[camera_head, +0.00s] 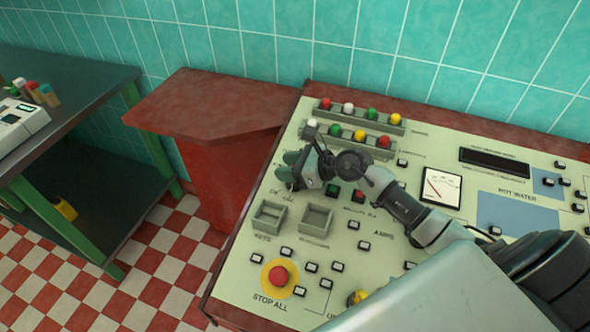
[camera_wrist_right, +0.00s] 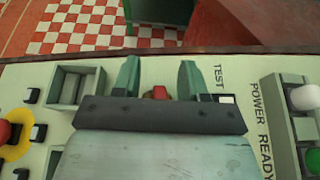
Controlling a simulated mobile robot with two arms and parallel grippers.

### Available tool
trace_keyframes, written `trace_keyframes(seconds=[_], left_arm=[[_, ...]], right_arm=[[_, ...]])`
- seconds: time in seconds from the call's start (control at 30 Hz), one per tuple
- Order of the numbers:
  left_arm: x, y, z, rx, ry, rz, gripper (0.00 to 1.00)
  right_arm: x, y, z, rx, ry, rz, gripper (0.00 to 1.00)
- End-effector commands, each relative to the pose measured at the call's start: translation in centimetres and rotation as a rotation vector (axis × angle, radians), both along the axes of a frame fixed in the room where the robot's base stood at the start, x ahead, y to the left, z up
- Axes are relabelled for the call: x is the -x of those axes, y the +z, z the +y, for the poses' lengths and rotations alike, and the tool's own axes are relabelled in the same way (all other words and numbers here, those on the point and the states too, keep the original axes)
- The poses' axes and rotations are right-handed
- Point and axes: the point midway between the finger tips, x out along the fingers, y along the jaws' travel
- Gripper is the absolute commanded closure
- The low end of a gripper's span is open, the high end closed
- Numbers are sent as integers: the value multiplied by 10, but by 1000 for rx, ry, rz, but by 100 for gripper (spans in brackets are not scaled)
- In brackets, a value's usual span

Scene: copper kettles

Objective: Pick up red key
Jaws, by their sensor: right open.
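My right gripper (camera_head: 287,166) is over the left part of the cream control panel (camera_head: 232,285), above the two small trays. It is open. In the right wrist view its two green fingers (camera_wrist_right: 158,78) stand apart. A small red thing (camera_wrist_right: 160,92) shows between them, close to the gripper's dark body, which hides its lower part. It may be the red key, but too little shows to be sure. I cannot tell whether the fingers touch it. In the head view the gripper hides this spot. My left gripper is not in view.
The keys tray (camera_head: 256,228) and a second tray (camera_head: 303,228) are set in the panel. A red stop button (camera_head: 278,277) is nearer. Two racks of coloured knobs (camera_head: 391,128) are at the back. A red-topped counter (camera_head: 205,100) and a green-legged table (camera_head: 95,75) stand left.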

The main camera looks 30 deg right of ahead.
Motion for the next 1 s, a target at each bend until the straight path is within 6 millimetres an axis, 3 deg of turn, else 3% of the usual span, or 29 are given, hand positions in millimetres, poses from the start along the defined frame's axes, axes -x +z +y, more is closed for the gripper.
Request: trace_keyframes(seconds=[0.1, 0.37, 0.77, 1.0], left_arm=[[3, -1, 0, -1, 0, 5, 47], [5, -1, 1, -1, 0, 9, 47], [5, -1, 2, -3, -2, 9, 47], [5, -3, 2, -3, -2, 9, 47]], right_arm=[[0, 0, 0, 0, 0, 0, 59], [0, 0, 0, -1, 0, 1, 99], [0, 3, -1, 0, -1, -2, 100], [0, 29, -1, 2, 1, -6, 100]])
